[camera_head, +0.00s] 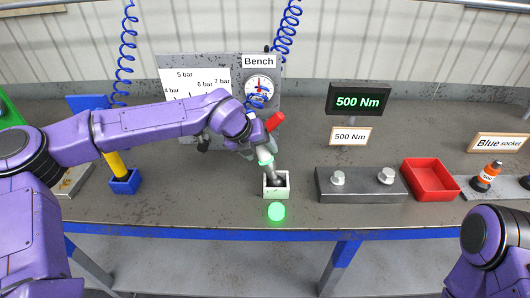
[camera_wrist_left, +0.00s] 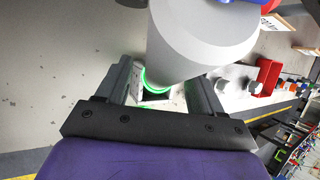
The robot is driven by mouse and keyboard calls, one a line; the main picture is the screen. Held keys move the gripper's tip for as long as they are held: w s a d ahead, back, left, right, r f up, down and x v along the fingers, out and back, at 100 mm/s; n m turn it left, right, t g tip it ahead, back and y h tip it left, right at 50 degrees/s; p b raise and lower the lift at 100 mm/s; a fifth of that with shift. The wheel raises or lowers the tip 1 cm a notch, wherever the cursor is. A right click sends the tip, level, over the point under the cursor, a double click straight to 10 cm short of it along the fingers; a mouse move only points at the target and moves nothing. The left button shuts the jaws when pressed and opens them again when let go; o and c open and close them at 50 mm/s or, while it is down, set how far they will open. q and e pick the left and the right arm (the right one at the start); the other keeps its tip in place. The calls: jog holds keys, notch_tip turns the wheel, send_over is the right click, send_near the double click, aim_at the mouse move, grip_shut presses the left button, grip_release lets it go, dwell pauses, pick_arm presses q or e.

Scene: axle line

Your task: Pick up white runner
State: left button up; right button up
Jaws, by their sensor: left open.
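The white runner (camera_head: 264,154) stands nose-down in a small white holder (camera_head: 285,191) on the bench; its upper part is mostly hidden behind my left arm. In the left wrist view the white runner (camera_wrist_left: 200,42) is a large pale cylinder narrowing to a green glowing ring. My left gripper (camera_wrist_left: 162,88) is open, with one dark finger on each side of the runner's lower part; I cannot tell whether either touches it. In the head view the left gripper (camera_head: 259,148) is small and partly merged with the runner. My right gripper is out of view.
A green light (camera_head: 276,211) glows at the bench front below the holder. A yellow tool (camera_head: 116,164) stands in a blue holder (camera_head: 125,184) at left.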

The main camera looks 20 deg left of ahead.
pick_arm(q)
jog(key=shift+d+f, duration=0.2)
grip_shut()
jog(key=shift+r, duration=0.15)
jog(key=shift+w, duration=0.1)
